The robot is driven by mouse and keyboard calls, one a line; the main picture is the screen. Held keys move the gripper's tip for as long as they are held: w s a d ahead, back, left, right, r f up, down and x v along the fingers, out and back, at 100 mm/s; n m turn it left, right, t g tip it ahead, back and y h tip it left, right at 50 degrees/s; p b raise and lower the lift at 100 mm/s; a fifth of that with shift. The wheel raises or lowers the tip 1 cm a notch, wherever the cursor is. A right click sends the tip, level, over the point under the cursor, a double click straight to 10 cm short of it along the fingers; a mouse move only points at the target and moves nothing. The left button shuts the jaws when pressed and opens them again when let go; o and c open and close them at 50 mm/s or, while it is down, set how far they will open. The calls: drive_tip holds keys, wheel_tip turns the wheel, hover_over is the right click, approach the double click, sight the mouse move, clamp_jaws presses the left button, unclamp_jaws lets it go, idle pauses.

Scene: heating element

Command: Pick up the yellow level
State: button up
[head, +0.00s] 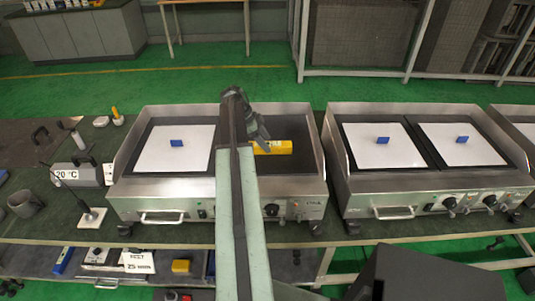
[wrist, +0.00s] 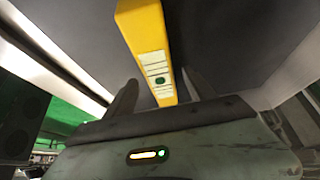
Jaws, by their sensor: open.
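The yellow level (head: 272,147) lies on the dark right-hand plate of the left heating unit in the head view. In the wrist view the yellow level (wrist: 148,40) runs from the top edge down to my gripper, with a white label and a small green vial on its face. My gripper (head: 257,133) is over that unit, by the left end of the level. In the wrist view my gripper (wrist: 158,90) is open, with one finger on each side of the level's near end. Whether a finger touches it I cannot tell. My arm hides part of the unit.
The left heating unit (head: 318,135) has raised metal walls around its plates. A white sheet with a blue block (head: 177,143) lies on its left plate. A second heating unit (head: 335,150) stands to the right. A mug (head: 24,204) and a temperature display (head: 68,175) stand at left.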

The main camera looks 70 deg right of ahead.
drive_tip(key=b+x, duration=0.1)
drive_tip(key=x, duration=0.1)
drive_tip(key=shift+s+f, duration=0.1)
drive_tip(key=shift+f, duration=0.35)
drive_tip(key=shift+r, duration=0.2)
clamp_jaws()
drive_tip(key=shift+r, duration=0.1)
drive_tip(key=shift+r+p, duration=0.3)
drive_tip(key=shift+p, duration=0.2)
wheel_tip(320, 180, up, 3)
drive_tip(key=p, duration=0.3)
drive_tip(key=s+a+r+p, duration=0.1)
drive_tip(key=s+a, duration=0.3)
drive_tip(key=a, duration=1.1)
drive_tip(key=shift+a, duration=0.25)
